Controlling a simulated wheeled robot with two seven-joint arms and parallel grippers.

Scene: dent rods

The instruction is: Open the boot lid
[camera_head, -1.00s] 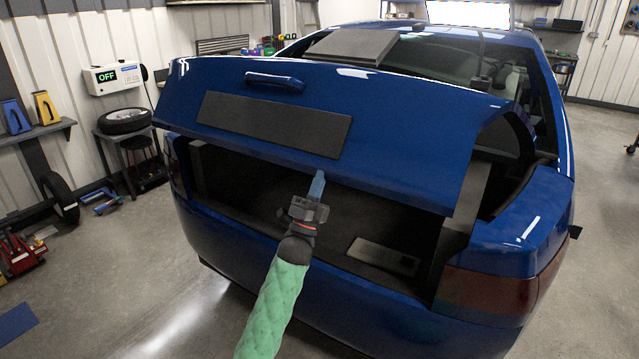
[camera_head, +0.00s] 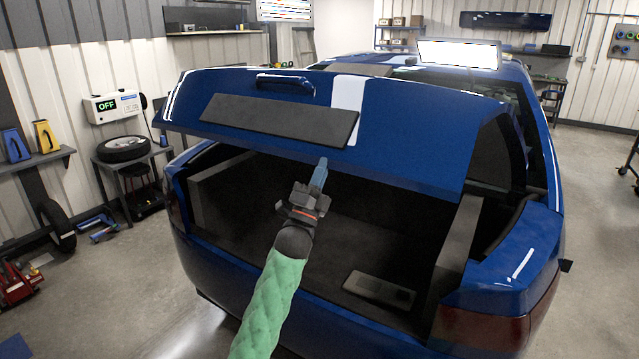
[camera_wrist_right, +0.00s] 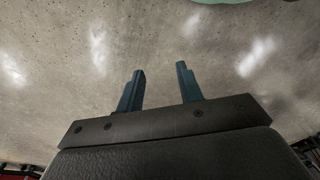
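The blue boot lid (camera_head: 415,135) of the car stands partly raised in the head view, with a handle (camera_head: 285,84) and a dark plate (camera_head: 278,123) on its outer face. The dark boot opening (camera_head: 340,230) shows below it. My left gripper (camera_head: 320,164) points up at the lid's lower edge, its blue fingertips overlapping that edge in the picture. I cannot tell whether they touch it or are spread. In the right wrist view my right gripper (camera_wrist_right: 160,76) is open and empty, its two blue fingers apart above bare concrete floor.
A dark flat box (camera_head: 380,289) lies inside the boot. A wheel (camera_head: 124,149) on a small table and a wall box reading OFF (camera_head: 114,106) are at the left.

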